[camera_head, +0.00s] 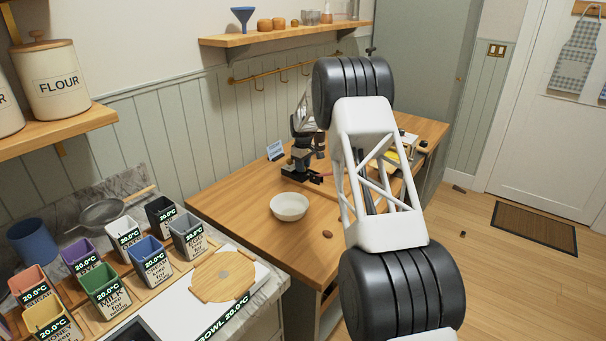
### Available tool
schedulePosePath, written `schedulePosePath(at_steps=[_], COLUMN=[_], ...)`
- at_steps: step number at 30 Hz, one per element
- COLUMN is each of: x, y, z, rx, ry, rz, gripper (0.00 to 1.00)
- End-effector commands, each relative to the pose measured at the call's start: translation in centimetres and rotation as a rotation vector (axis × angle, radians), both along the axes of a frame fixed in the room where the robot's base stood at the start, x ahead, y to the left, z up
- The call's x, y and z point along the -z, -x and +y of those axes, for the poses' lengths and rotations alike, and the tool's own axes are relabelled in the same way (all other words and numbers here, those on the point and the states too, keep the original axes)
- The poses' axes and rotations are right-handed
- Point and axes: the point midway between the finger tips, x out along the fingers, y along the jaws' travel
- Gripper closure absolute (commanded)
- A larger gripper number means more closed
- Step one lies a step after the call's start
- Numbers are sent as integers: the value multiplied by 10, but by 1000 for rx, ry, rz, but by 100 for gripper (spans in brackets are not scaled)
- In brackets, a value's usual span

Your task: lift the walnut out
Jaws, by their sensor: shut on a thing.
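My gripper (298,174) is small and far off at the end of my arm, low over the back of the wooden table. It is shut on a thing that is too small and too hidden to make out. I cannot tell a walnut for sure. A small brown oval thing (327,234) lies on the table near its front edge, apart from my gripper; its kind is unclear. A white bowl (289,207) stands on the table in front of my gripper, and I see nothing sticking out of it.
My arm hides the table's right part. A small sign (275,150) stands by the wall. Labelled coloured bins (104,290), a pan (103,212) and a round wooden board (223,276) are at the left. Small dark things (458,188) lie on the floor. The table's left part is clear.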

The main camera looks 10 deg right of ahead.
Motion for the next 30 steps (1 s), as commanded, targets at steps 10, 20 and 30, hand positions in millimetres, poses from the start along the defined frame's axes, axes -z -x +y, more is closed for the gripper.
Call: schedulePosePath(at_steps=[10,20,30], x=[-15,-29,-44], y=[0,0,0], z=[0,0,0], rx=[0,0,0], ry=[0,0,0], rz=[-1,0,-1], gripper=[78,78,78])
